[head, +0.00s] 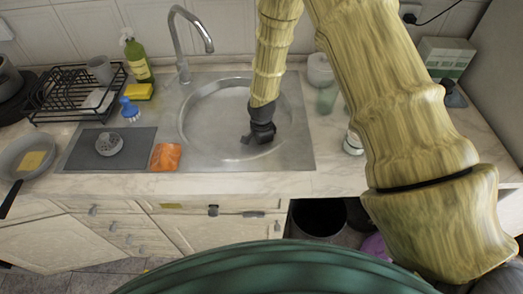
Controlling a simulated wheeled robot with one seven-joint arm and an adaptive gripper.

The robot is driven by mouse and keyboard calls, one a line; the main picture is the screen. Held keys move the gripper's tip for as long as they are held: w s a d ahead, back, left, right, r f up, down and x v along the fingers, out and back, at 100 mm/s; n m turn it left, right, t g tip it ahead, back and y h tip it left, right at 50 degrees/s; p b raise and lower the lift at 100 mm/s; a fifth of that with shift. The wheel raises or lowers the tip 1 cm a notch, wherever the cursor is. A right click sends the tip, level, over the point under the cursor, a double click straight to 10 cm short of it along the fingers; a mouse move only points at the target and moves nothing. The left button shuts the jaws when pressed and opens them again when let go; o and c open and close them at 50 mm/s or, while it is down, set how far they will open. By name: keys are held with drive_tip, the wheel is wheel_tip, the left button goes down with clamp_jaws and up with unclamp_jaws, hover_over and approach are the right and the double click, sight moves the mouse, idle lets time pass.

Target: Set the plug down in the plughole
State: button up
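My gripper (257,138), dark and small in the head view, points down over the round metal sink basin (200,122), right of the basin's middle. Its fingers are too small and dark to tell whether they are open or shut, or whether they hold anything. I cannot make out a plug for certain. A round grey perforated piece (109,143) lies on the dark drainer mat (78,150) left of the basin; I cannot tell whether it is a plug or a strainer. The plughole does not show clearly; my gripper covers part of the basin floor.
A curved tap (181,45) stands behind the basin. An orange cloth (166,157), blue brush (129,109), yellow sponge (139,91), green bottle (136,58) and black dish rack (75,92) are to the left. A glass jar (353,143) stands right of the basin.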

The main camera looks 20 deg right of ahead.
drive_tip(key=shift+f, duration=0.3)
drive_tip(key=o, duration=1.1)
drive_tip(key=shift+r, duration=0.1)
drive_tip(key=shift+r+p, duration=0.9)
drive_tip(key=shift+r, duration=0.5)
drive_tip(key=shift+r, duration=0.1)
drive_tip(key=shift+r+p, duration=1.25)
drive_tip(key=shift+r, duration=0.65)
